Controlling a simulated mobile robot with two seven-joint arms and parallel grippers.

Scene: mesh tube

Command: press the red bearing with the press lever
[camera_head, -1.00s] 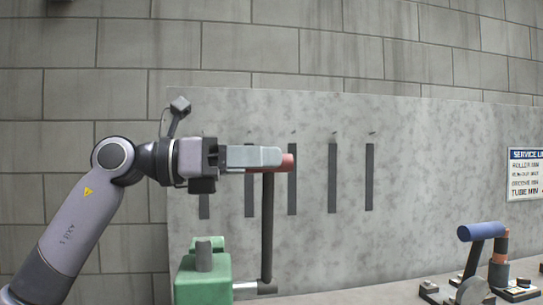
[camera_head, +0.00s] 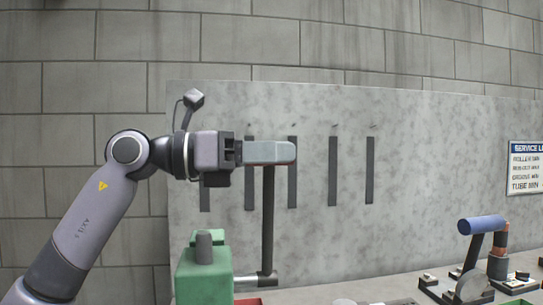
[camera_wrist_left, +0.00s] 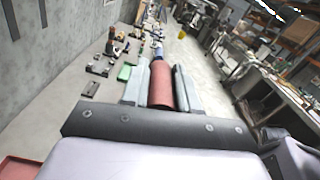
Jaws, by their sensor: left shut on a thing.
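The green press (camera_head: 203,277) stands at the bottom of the head view. Its dark lever (camera_head: 268,220) rises nearly upright from a pivot at the press's right side. My left gripper (camera_head: 272,152) is at the lever's top, its fingers level and pointing right. In the left wrist view the red handle grip (camera_wrist_left: 161,86) lies between my two grey fingers, which are shut on it. In the head view the fingers hide almost all of this grip. I cannot make out the red bearing in either view. My right gripper is not in view.
A grey panel with dark vertical strips (camera_head: 332,175) stands behind the arm. A red tray (camera_wrist_left: 18,168) shows at the lower left of the wrist view. Another device with a blue handle (camera_head: 482,225) and several small parts stand on the bench at the right.

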